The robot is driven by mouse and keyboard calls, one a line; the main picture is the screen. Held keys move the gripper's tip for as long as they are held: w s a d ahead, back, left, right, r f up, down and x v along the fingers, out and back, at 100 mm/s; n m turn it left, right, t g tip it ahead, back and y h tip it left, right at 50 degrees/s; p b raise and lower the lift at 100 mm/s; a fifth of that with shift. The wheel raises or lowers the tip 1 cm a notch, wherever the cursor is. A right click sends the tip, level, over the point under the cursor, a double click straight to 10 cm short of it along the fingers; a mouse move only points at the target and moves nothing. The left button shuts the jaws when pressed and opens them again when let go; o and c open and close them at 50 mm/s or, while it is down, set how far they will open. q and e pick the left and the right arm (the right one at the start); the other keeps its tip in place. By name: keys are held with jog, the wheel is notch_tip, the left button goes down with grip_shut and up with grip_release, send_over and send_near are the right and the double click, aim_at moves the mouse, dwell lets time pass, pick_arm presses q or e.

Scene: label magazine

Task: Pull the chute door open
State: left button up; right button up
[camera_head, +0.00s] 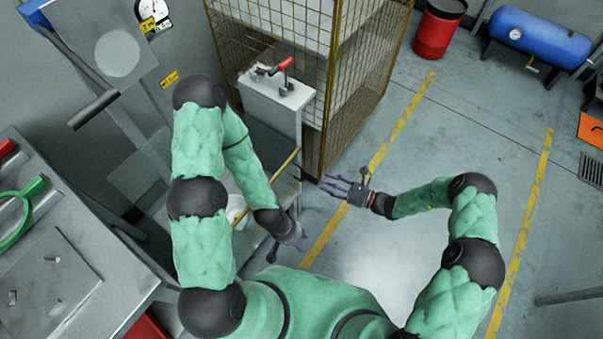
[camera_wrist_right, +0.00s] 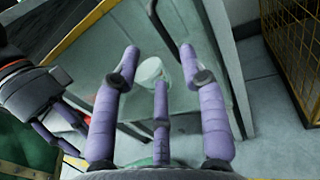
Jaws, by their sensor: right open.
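A pale greenish see-through panel fills the middle of the right wrist view (camera_wrist_right: 110,50); it may be the chute door, but I cannot tell for sure. A white cylinder (camera_wrist_right: 151,70) shows behind or inside it, and also in the head view (camera_head: 236,209). My right gripper (camera_head: 335,184) is open and empty, its purple fingers spread and pointing left toward the front of the machine, apart from it. My left gripper (camera_head: 297,238) hangs lower, close to the machine's front corner; whether its fingers are closed is too small to tell. My left arm hides part of the machine front.
A grey box with a red handle (camera_head: 284,64) stands on the machine beside a yellow mesh cage (camera_head: 345,90). A workbench (camera_head: 70,260) is at left. A red drum (camera_head: 437,30) and blue tank (camera_head: 538,38) stand far right.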

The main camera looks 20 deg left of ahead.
jog(key=a+b, duration=0.1)
jog(key=a, duration=0.2)
jog(key=w+a+b, duration=0.1)
jog(key=a, duration=0.6)
jog(key=shift+w+a+b, duration=0.15)
jog(key=shift+w+b, duration=0.1)
jog(key=shift+b, duration=0.15)
jog(key=shift+c, duration=0.3)
grip_shut()
